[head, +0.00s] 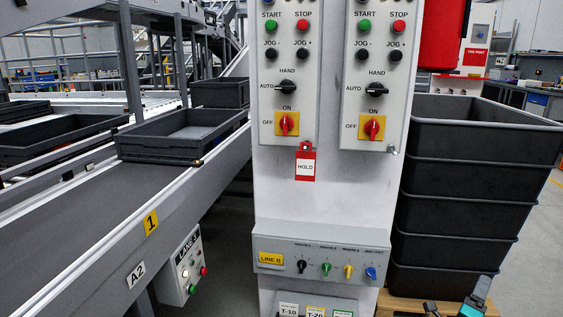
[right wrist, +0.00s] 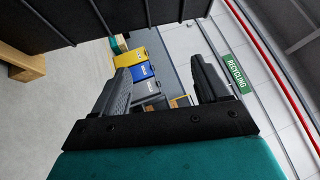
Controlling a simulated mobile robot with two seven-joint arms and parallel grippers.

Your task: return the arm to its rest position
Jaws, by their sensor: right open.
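My right gripper (head: 452,309) shows only in part at the bottom right edge of the head view, in front of the wooden pallet and low beside the stacked black bins. In the right wrist view its two dark fingers (right wrist: 163,80) stand wide apart with nothing between them, so it is open and empty. My left arm and left gripper are not in the head view.
A grey control column (head: 330,205) stands in the centre. A tall stack of black bins (head: 465,190) on a wooden pallet (head: 400,305) is close on the right. A conveyor (head: 90,225) carrying grey trays runs on the left. Open floor (head: 535,260) lies far right.

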